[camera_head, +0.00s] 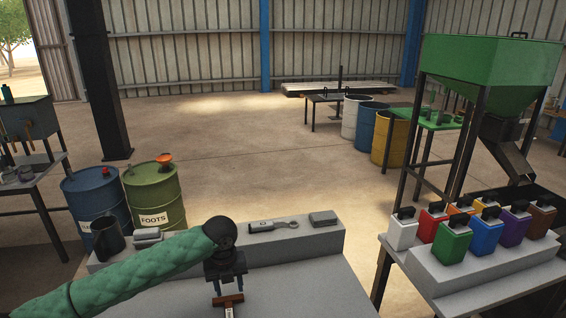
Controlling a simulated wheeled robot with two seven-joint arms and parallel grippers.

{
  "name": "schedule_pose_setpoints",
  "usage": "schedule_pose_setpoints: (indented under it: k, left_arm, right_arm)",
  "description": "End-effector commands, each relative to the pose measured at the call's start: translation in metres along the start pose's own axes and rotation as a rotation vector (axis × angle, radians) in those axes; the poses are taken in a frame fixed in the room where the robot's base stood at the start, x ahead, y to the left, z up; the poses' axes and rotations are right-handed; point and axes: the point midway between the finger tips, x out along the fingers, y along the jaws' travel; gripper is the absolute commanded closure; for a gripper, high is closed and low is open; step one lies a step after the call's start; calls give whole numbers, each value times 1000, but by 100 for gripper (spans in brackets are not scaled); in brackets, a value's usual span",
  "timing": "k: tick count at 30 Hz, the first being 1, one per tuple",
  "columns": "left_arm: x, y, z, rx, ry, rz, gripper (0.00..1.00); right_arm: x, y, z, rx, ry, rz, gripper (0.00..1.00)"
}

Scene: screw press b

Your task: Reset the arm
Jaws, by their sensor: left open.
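My left arm, in a green quilted sleeve, comes in from the left in the head view. My left gripper (227,284) points down over the near grey table (310,285), its fingers apart. A small brown piece with a pale label (228,306) lies just below the fingertips, at the bottom edge of the picture. I cannot tell whether the fingers touch it. My right gripper is out of view.
A raised ledge at the table's back holds a dark mug (107,238), a wrench (272,226) and grey blocks. Coloured canisters (452,241) stand on the right bench below a green hopper (490,68). Blue and green drums (154,195) stand behind left.

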Motion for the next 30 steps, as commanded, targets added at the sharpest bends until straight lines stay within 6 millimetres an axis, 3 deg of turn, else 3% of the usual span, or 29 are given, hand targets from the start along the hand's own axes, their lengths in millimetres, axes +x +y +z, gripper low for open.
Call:
schedule_pose_setpoints:
  k: [6, 15, 23, 30]
  left_arm:
    - [30, -28, -44, -172, 0, -81, 55]
    - [57, -52, -100, -489, 19, -204, 55]
    - [73, -56, -141, -808, 58, -298, 55]
    - [86, -46, -174, -1136, 101, -363, 55]
  right_arm:
    - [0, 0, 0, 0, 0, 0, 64]
    - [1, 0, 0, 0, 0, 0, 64]
    - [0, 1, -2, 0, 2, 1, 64]
    - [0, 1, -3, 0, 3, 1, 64]
